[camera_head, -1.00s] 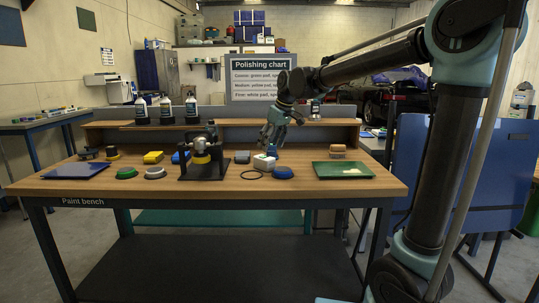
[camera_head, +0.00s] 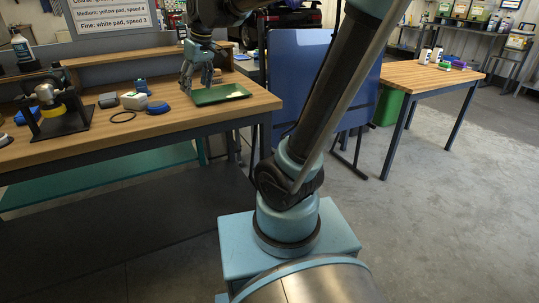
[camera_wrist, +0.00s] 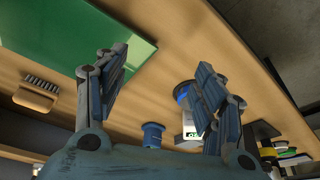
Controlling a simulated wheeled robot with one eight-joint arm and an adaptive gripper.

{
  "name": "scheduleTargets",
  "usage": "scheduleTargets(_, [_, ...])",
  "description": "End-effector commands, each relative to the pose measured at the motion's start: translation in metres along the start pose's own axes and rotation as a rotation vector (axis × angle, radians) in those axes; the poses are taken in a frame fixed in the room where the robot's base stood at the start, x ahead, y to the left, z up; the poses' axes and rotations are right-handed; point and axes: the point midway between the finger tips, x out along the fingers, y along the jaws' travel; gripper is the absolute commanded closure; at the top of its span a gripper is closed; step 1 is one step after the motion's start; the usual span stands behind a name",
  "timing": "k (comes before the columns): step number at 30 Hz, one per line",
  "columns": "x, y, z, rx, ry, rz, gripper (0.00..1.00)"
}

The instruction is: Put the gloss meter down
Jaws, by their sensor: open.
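A small white box with a display, which looks like the gloss meter (camera_head: 133,101), stands on the wooden bench between a dark block and a blue disc. In the wrist view the white box (camera_wrist: 188,128) shows partly behind my right finger, its display lit. My gripper (camera_head: 198,84) is open and empty, over the bench near the left end of the green tray (camera_head: 222,95). In the wrist view my gripper (camera_wrist: 162,72) has its fingers spread, with bare wood and the tray's edge beyond them.
The blue disc (camera_head: 157,108) and a black ring (camera_head: 122,117) lie near the white box, with a blue spool-like item (camera_head: 141,86) behind it. A polisher on a black stand (camera_head: 50,105) is at left. A brush (camera_wrist: 40,88) lies beside the tray. A blue panel (camera_head: 305,75) stands right of the bench.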

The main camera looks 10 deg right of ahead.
Motion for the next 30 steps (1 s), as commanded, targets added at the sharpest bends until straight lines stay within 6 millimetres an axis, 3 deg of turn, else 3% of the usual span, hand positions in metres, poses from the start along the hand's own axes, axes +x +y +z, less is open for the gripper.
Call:
scheduleTargets(1, [0.002,0.01,0.026,0.045,-0.008,0.014,0.37])
scheduleTargets(7, [0.016,0.035,0.117,0.207,-0.04,0.065,0.37])
scheduleTargets(18, [0.064,0.043,0.275,0.504,-0.095,0.152,0.37])
scheduleTargets(24, [0.086,0.04,0.324,0.607,-0.114,0.181,0.37])
scheduleTargets(30, [0.093,0.038,0.337,0.635,-0.12,0.188,0.33])
